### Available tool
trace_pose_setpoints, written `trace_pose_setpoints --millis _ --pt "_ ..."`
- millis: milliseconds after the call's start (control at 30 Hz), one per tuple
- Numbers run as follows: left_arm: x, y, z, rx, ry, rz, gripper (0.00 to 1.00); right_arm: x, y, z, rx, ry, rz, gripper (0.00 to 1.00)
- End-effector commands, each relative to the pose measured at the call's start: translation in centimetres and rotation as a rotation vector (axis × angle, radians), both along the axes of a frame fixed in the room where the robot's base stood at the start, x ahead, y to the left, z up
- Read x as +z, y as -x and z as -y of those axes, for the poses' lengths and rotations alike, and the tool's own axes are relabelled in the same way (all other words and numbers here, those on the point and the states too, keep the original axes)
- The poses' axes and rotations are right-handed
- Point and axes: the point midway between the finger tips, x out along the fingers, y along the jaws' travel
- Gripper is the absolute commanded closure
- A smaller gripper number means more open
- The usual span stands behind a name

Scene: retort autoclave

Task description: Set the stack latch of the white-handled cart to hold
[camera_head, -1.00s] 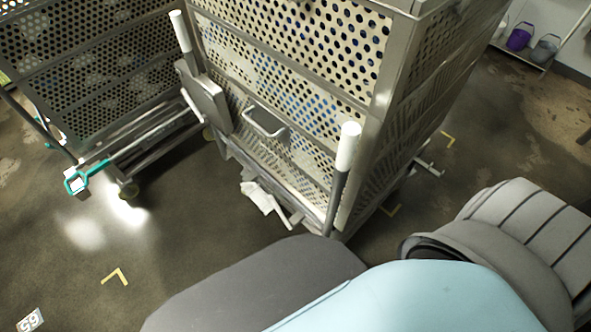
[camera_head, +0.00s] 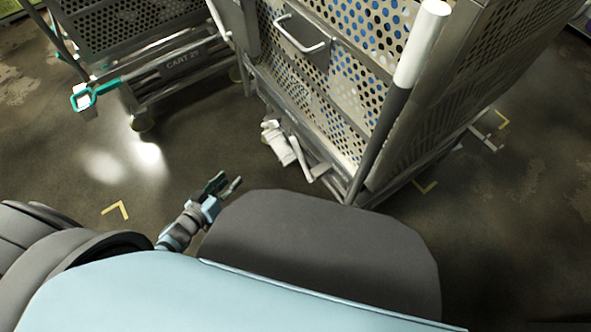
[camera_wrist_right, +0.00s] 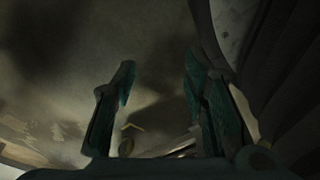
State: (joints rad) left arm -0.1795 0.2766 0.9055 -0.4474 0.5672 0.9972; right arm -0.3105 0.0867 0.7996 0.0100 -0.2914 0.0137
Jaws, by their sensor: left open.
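The white-handled cart (camera_head: 425,115) is a tall perforated metal cage right of centre in the head view, with a white grip (camera_head: 421,42) on its near upright. A metal loop handle (camera_head: 300,38) sits on its front panel. A white pedal-like part (camera_head: 279,145) sticks out low at its front; I cannot tell whether this is the stack latch. My left gripper (camera_head: 226,184) is open and empty, in front of the cart and apart from it. My right gripper (camera_wrist_right: 158,75) shows only in the right wrist view, with its fingers apart and nothing between them.
Another perforated cart (camera_head: 165,75), labelled CART 29 or similar, stands at the left with a teal-ended bar (camera_head: 88,96). Yellow corner marks (camera_head: 116,210) lie on the wet, stained floor. The floor between my body and the carts is open.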

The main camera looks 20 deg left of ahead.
Motion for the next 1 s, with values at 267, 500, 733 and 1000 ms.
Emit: trace_pose_setpoints --millis 267,500,733,1000 --pt "1.3 -3.5 5.9 -0.403 0.397 0.218 0.6 -10.2 -2.8 0.1 -0.009 -0.002 0.053 0.6" --pt "2.3 -6.2 8.7 -0.432 0.426 0.219 0.6 -9.9 -3.9 -0.3 -0.019 -0.011 0.074 0.6" --pt "2.1 -11.3 13.0 -0.43 0.426 0.219 0.6 -10.3 -6.4 -1.3 -0.04 -0.036 0.121 0.6" --pt "2.3 -14.3 15.4 -0.429 0.423 0.216 0.6 -9.0 -8.1 -1.7 -0.028 -0.04 0.117 0.6"
